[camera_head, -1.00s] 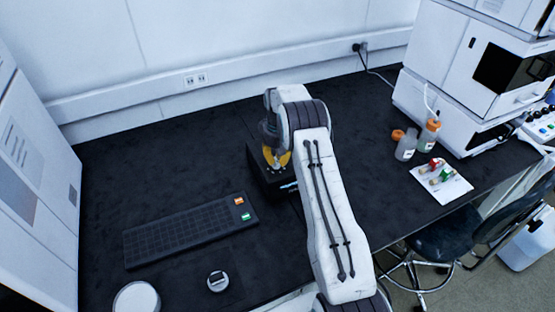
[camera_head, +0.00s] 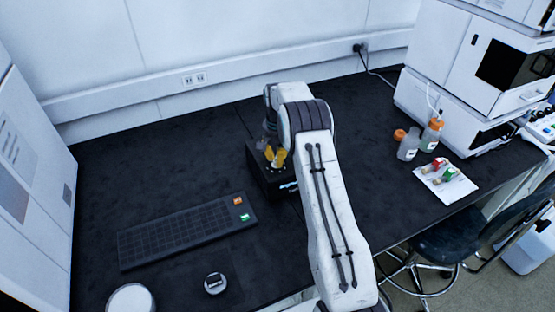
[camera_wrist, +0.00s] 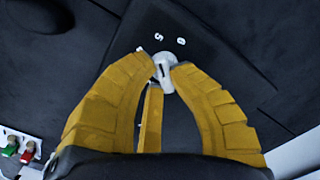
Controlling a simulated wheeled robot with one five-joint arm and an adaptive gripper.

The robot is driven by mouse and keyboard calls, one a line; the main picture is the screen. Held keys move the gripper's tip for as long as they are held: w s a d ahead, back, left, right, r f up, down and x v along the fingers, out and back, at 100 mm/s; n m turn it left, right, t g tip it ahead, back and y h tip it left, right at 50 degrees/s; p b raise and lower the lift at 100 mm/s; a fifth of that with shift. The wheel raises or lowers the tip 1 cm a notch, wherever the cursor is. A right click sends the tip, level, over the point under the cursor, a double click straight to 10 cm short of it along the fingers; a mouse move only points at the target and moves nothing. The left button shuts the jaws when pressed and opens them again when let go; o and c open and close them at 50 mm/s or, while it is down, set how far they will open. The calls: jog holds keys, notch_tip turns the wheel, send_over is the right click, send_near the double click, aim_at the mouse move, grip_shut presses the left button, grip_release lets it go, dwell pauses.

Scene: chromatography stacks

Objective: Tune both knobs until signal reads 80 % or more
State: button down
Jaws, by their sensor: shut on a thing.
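The black tuning box (camera_head: 270,185) stands on the dark bench, partly behind my arm. Its front has small bluish-white lettering, too small to read. In the wrist view its black top (camera_wrist: 205,75) shows white marks, among them a "5" and a "0". A light grey knob (camera_wrist: 163,70) with a dark pointer line sits between my yellow fingertips. My gripper (camera_wrist: 162,68) is shut on this knob from above; in the head view my gripper (camera_head: 276,158) is over the box top. The second knob is not seen.
A black rack (camera_head: 180,232) with an orange and a green label lies left of the box. A small round object (camera_head: 215,284) is nearer. Bottles (camera_head: 408,148) and a white mat (camera_head: 447,188) with red- and green-capped vials are on the right. Instrument stacks stand at both sides.

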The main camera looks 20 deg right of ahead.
jog(key=shift+m, duration=0.3)
dwell(0.4)
jog(key=c, duration=1.1)
grip_release()
notch_tip(320, 180, up, 12)
